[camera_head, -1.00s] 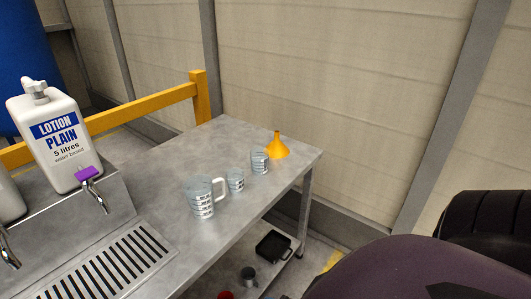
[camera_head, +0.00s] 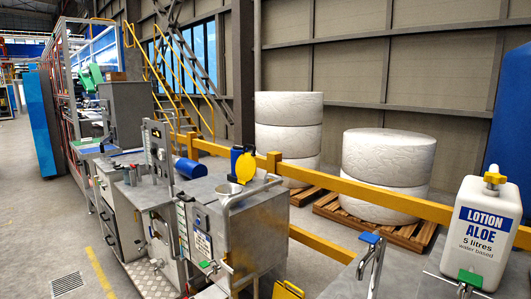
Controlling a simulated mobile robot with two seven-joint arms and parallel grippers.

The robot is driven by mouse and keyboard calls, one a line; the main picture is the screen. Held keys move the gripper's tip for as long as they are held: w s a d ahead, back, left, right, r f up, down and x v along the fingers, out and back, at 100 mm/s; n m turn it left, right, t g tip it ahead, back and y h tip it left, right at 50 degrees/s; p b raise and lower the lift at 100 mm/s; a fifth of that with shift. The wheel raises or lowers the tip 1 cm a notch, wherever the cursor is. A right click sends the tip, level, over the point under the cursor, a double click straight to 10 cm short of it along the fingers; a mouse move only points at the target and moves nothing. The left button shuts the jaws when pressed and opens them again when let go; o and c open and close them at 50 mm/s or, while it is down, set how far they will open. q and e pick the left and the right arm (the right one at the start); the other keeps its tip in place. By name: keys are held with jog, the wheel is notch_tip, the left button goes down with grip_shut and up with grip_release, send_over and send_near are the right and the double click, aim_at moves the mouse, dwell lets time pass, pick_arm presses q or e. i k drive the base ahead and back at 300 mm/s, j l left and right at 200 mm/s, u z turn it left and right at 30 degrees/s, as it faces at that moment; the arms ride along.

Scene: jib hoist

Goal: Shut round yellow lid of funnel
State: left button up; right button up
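The round yellow lid (camera_head: 245,167) stands raised, roughly upright, on top of a grey metal cabinet in the middle of the view. A dark blue part stands right behind it. The round metal funnel mouth (camera_head: 229,189) lies in front of the lid, to its lower left, and appears uncovered. A bent metal rail passes close to the funnel on the right. Neither of my grippers is in view.
The grey metal cabinet (camera_head: 247,232) stands beside a yellow rail (camera_head: 362,190). A blue cylinder (camera_head: 190,167) lies behind it. A lotion aloe bottle (camera_head: 480,235) stands at the right. Open floor (camera_head: 45,225) lies at the left.

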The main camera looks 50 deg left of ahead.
aim_at(246, 165)
jog(key=j+u, duration=0.15)
jog(key=u, duration=1.45)
jog(key=i+j+z, duration=0.1)
jog(key=j, duration=0.5)
jog(key=i+j, duration=0.1)
jog(key=j, duration=0.2)
jog(key=i+j+z, duration=0.1)
jog(key=j, duration=0.15)
jog(key=i+j, duration=0.1)
jog(key=j, duration=0.2)
